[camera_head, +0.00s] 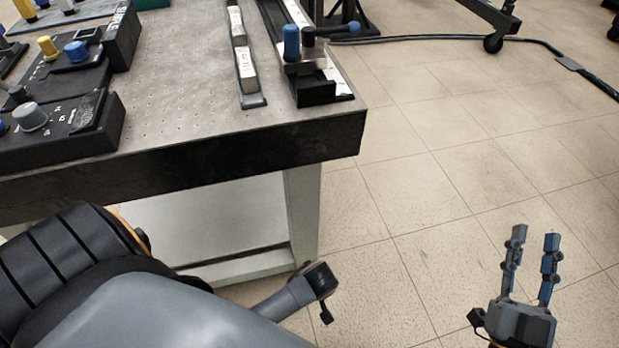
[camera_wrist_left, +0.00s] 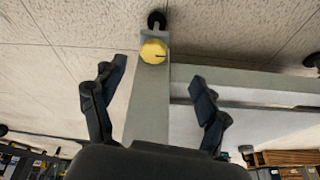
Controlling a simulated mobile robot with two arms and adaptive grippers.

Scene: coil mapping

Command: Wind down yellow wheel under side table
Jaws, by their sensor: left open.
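The yellow wheel (camera_wrist_left: 153,52) shows in the left wrist view, on a grey-green table leg (camera_wrist_left: 149,108) close to a small black round foot (camera_wrist_left: 156,20). My left gripper (camera_wrist_left: 158,73) is open, its dark fingers spread on both sides of the leg. The wheel is a little beyond the fingertips and appears untouched. In the head view the table (camera_head: 200,165) hides the wheel, and I cannot make out the left fingers there. My right gripper (camera_head: 535,235) is open and empty over the floor at the lower right.
The table top holds black control boxes with knobs (camera_head: 60,130) and a blue-knobbed device (camera_head: 292,45) near its right edge. A black cable (camera_head: 440,38) and a caster (camera_head: 493,43) are at the back. The tiled floor (camera_head: 450,160) right of the table is clear.

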